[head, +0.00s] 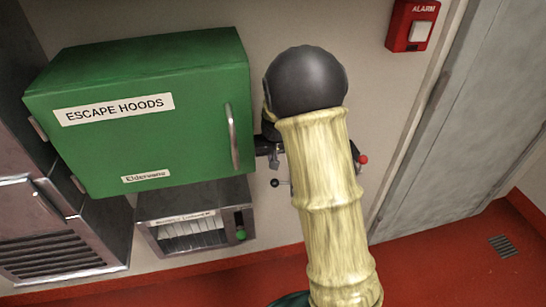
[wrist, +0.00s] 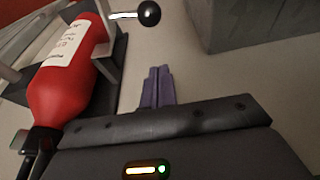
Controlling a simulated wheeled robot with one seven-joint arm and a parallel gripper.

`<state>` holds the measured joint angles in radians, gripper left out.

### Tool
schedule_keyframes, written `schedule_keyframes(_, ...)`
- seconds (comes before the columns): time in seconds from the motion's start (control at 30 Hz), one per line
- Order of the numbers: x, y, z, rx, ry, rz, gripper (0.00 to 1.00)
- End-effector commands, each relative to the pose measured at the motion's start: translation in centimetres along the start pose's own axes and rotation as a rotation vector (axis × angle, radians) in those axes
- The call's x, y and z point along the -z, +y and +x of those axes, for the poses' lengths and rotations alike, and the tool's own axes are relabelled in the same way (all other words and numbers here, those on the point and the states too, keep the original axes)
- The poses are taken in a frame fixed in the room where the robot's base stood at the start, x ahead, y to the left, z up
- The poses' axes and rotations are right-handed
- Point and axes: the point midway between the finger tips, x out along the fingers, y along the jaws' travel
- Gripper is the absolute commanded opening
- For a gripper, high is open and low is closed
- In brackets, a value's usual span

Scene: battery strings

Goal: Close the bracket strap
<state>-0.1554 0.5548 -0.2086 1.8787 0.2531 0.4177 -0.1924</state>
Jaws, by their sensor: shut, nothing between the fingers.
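In the wrist view a red cylinder with a white label (wrist: 62,75) sits against a dark backing at the left, with grey metal bracket parts (wrist: 108,70) beside it. A short bright rod ending in a black ball knob (wrist: 149,13) sticks out at the top. I cannot tell which part is the strap or how it sits. My gripper (wrist: 158,72) has purple fingers, which are together and empty, below the knob and right of the cylinder, apart from both.
A green escape hoods cabinet (head: 160,110) hangs left of my arm, with a metal-framed box (head: 195,217) below it. A red alarm box (head: 411,25) is on the wall at upper right, near a grey door (head: 470,120). Red floor (head: 430,260) is open at lower right.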

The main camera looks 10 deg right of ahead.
Motion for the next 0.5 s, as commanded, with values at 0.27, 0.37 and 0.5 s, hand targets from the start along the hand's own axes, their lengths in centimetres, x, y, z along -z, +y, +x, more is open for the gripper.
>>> schedule_keyframes(0.27, -0.1, 0.0, 4.7, 0.0, -0.001, 0.0, 0.0)
schedule_keyframes(0.37, -0.1, 0.0, 6.0, 0.0, -0.001, 0.0, 0.0)
schedule_keyframes(0.5, -0.7, 0.0, 6.3, 0.001, 0.001, 0.0, 0.0)
